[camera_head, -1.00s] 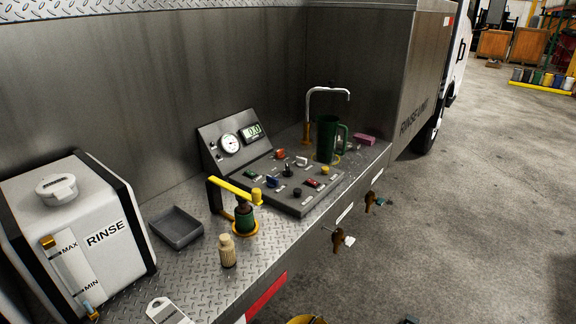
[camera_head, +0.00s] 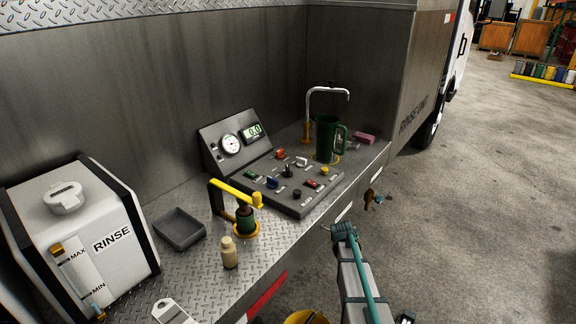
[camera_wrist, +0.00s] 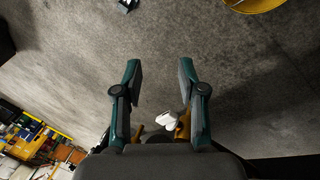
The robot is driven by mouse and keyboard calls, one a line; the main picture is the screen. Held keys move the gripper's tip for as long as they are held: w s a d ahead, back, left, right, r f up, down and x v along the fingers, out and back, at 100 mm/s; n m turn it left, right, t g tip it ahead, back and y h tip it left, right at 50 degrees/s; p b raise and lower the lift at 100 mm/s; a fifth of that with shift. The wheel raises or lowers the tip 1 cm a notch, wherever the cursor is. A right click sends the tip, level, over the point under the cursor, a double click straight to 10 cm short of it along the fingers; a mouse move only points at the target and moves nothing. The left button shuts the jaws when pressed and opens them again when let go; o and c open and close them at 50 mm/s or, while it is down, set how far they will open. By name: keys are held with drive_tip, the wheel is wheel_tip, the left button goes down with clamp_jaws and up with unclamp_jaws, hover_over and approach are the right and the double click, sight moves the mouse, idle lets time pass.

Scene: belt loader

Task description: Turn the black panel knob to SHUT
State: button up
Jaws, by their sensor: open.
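The sloped grey control panel (camera_head: 255,190) stands on the metal bench. A black knob (camera_head: 287,171) with a raised grip sits mid-panel, and a rounder black knob (camera_head: 297,193) is near its front edge. Their label text is too small to read. My gripper (camera_head: 343,232) is in front of the bench edge, right of and nearer than the panel, apart from both knobs. The wrist view shows its two teal fingers (camera_wrist: 160,90) spread, with nothing held between the pads. The panel is not recognisable in the wrist view.
A green mug (camera_head: 326,140) and a bent tap (camera_head: 308,110) stand behind the panel's right side. A yellow-handled lever (camera_head: 236,192) stands left of the panel. Brown valves hang at the bench front; one (camera_wrist: 184,127) with a white tag shows near my fingers.

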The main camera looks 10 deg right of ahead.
drive_tip(key=w+d+r+t+h+p, duration=0.1)
drive_tip(key=w+d+r, duration=0.1)
drive_tip(key=w+r, duration=0.45)
drive_tip(key=w+d+r, duration=0.3)
drive_tip(key=r, duration=0.6)
wheel_tip(320, 180, up, 23)
drive_tip(key=n+t+y+p, duration=0.2)
drive_tip(key=t+y+p, duration=0.1)
drive_tip(key=y, duration=0.2)
hover_over(288, 168)
drive_tip(key=s, duration=0.4)
drive_tip(key=p+x, duration=0.3)
drive_tip(key=x, duration=0.7)
drive_tip(key=shift+f, duration=0.45)
clamp_jaws()
